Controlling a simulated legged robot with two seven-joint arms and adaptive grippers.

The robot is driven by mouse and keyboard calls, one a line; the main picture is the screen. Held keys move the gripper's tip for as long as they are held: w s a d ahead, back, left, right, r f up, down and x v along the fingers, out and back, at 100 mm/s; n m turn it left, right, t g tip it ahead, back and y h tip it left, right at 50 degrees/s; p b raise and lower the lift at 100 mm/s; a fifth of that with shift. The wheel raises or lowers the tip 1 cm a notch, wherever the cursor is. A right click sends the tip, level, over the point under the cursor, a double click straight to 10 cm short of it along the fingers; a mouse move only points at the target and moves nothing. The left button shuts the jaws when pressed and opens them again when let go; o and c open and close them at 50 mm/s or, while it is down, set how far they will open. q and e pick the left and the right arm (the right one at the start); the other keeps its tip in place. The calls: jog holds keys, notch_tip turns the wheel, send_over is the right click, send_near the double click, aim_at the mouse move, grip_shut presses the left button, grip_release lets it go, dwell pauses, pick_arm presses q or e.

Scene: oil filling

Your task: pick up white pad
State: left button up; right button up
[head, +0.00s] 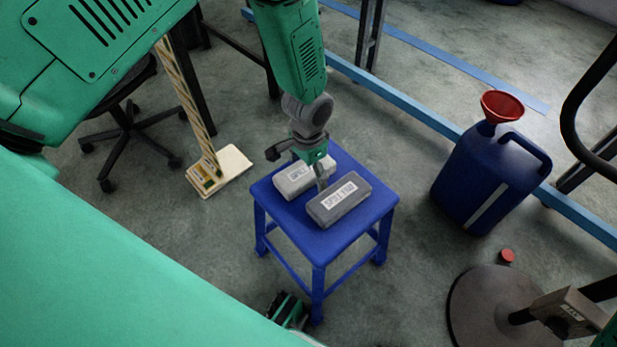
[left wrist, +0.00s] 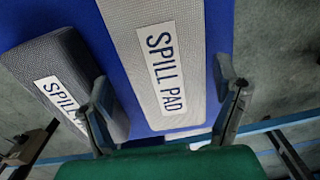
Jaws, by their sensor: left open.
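The white pad (head: 295,180), light grey-white with a "SPILL PAD" label, lies on the blue stool (head: 322,238). The white pad (left wrist: 182,50) fills the middle of the left wrist view, and its near end lies between the fingers. My left gripper (head: 305,168) points down over the stool at the white pad and partly hides it. The left gripper (left wrist: 168,95) is open, with one finger on each side of the pad in the picture. Whether the fingers touch it cannot be told. My right gripper is not seen.
A dark grey spill pad (head: 340,203) lies close beside the white pad; in the left wrist view (left wrist: 70,75) it is near the left finger. A blue jug (head: 487,180) with a red funnel (head: 502,106) stands right. A broom (head: 218,172) is left.

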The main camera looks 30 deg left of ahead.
aim_at(304, 169)
pick_arm(q)
jog(key=shift+a+f, duration=0.15)
jog(key=shift+a, duration=0.5)
jog(key=c, duration=1.3)
jog(key=shift+d, duration=0.4)
jog(key=shift+r+p, duration=0.3)
jog(key=shift+r, duration=0.15)
jog(key=r+p, duration=0.1)
jog(key=r, duration=0.1)
jog(key=r+p, duration=0.1)
jog(key=r, duration=0.2)
jog(key=r+p, duration=0.1)
jog(key=r, duration=0.2)
jog(key=shift+a+r+p, duration=0.25)
jog(key=shift+a+p, duration=0.05)
jog(key=shift+d+r, duration=0.25)
jog(key=shift+r, duration=0.1)
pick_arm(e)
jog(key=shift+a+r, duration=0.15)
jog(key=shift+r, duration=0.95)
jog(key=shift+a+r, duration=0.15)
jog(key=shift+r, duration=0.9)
